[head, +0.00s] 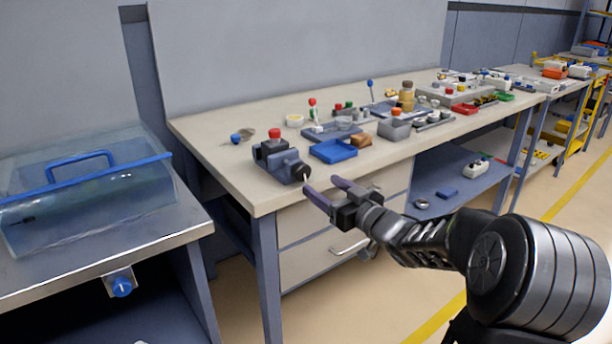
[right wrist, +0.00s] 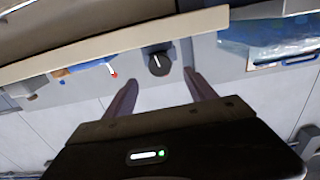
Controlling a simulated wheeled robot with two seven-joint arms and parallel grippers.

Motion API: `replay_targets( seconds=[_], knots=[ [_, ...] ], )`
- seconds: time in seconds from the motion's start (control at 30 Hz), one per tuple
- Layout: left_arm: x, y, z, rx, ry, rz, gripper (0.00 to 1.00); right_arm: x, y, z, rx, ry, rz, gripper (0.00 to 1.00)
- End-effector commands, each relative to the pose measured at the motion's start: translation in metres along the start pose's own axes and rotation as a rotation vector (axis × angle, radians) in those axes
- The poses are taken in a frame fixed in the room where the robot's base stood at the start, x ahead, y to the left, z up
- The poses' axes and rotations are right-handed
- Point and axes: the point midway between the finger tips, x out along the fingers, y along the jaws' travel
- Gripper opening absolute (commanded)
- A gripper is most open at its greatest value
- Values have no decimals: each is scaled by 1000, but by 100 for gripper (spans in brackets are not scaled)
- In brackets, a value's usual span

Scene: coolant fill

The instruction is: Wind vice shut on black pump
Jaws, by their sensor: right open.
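The blue-grey vice (head: 287,167) stands near the front left corner of the workbench, with a round black knob (head: 305,173) facing my right gripper. A dark block with a red top (head: 275,134) sits at the vice; it looks like the black pump, but I cannot tell whether the jaws touch it. My right gripper (head: 322,186) is open and empty, just right of the knob and apart from it. In the right wrist view the knob, with a white mark (right wrist: 159,64), lies ahead between the open fingertips. My left gripper is out of view.
A blue tray (head: 333,151) lies right of the vice. A blue-knobbed piece (head: 236,138) lies behind it. Several parts and containers fill the bench (head: 225,170) further right. A clear tank with a blue handle (head: 85,185) stands on the left table. The bench's front edge is close.

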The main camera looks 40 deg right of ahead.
Motion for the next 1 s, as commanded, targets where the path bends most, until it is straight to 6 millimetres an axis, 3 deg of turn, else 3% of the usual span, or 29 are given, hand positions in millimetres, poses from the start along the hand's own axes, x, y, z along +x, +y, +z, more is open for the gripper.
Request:
replay_targets(
  seconds=[0.27, 0.73, 1.0],
  knots=[
    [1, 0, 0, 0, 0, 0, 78, 8, 0, 0, -1, 0, -1, 65],
    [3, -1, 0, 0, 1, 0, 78, 72, 0, 0, -1, 1, -1, 65],
    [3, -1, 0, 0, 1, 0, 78, 78, 0, 0, -2, 1, 1, 65]
  ],
)
